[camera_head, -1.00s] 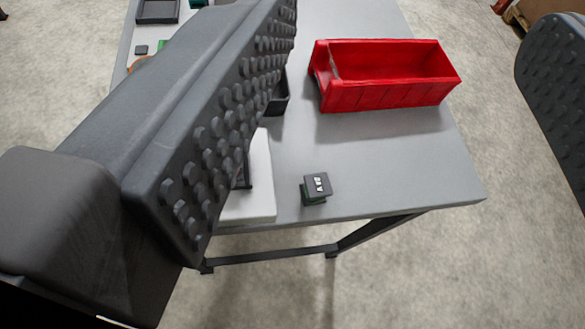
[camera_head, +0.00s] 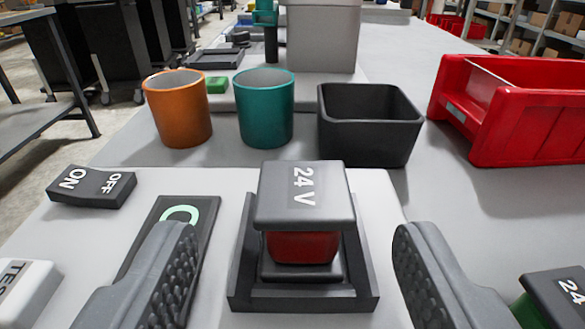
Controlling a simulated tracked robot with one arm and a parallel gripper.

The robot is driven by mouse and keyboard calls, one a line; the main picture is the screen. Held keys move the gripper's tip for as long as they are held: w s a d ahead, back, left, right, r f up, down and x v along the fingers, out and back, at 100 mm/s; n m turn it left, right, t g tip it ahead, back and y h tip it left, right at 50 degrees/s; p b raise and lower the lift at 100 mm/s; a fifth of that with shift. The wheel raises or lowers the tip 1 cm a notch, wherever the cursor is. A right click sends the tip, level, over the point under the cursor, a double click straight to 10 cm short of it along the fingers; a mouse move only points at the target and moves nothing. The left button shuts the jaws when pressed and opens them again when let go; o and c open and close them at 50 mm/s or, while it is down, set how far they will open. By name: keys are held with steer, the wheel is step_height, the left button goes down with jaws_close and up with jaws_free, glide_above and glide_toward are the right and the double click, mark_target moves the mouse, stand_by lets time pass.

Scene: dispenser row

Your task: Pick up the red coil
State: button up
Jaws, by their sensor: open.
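The red coil (camera_head: 302,247) shows as a red body between a dark grey cap (camera_head: 305,195) marked "24 V" and a dark base. It stands upright in a dark grey holder (camera_head: 358,277) on a white board (camera_head: 375,190). My gripper (camera_head: 285,255) is open, with one finger to the left of the coil and the other to its right. The lower ends of the fingers are cut off by the frame.
Behind stand an orange cup (camera_head: 178,108), a teal cup (camera_head: 264,108) and an empty black bin (camera_head: 369,125). A red crate (camera_head: 530,125) is at the right. An ON/OFF switch (camera_head: 92,187) and a TEST button (camera_head: 22,288) lie left. A green-bodied "24" block (camera_head: 555,300) is at the lower right.

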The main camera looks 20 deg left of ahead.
mark_target(305, 178)
steer(key=shift+d+f+b+x, duration=0.1)
steer(key=shift+b+x, duration=0.35)
steer(key=shift+x, duration=1.4)
steer(key=shift+d+f+b+x, duration=0.15)
steer(key=shift+b+x, duration=0.3)
steer(key=shift+x, duration=1.45)
steer(key=shift+r, duration=0.1)
steer(key=c, duration=1.2)
steer(key=shift+o, duration=0.2)
